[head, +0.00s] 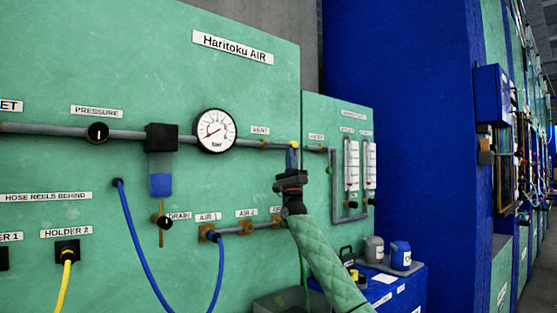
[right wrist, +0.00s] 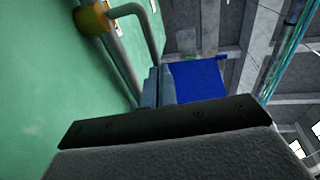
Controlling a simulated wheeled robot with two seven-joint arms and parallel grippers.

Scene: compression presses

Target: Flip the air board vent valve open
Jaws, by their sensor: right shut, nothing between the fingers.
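The green air board carries a grey pipe (head: 180,138) with a VENT label (head: 260,130) above its right part. A small brass fitting (head: 264,145) sits on the pipe just below that label. A yellow piece (head: 294,145) shows farther right, at the tip of my right gripper (head: 291,165). My right gripper is shut and empty, pointing up in front of the pipe; I cannot tell whether it touches the valve. It hides part of the board there. In the right wrist view, a yellow-brass fitting (right wrist: 95,19) on the pipe shows beyond the gripper. My left gripper is not in view.
A pressure gauge (head: 214,131) and a black-and-blue filter (head: 161,170) sit to the left. Blue hose (head: 136,247) loops below. Flow tubes (head: 352,165) stand to the right. A blue cabinet (head: 395,288) with containers stands below, right of my arm.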

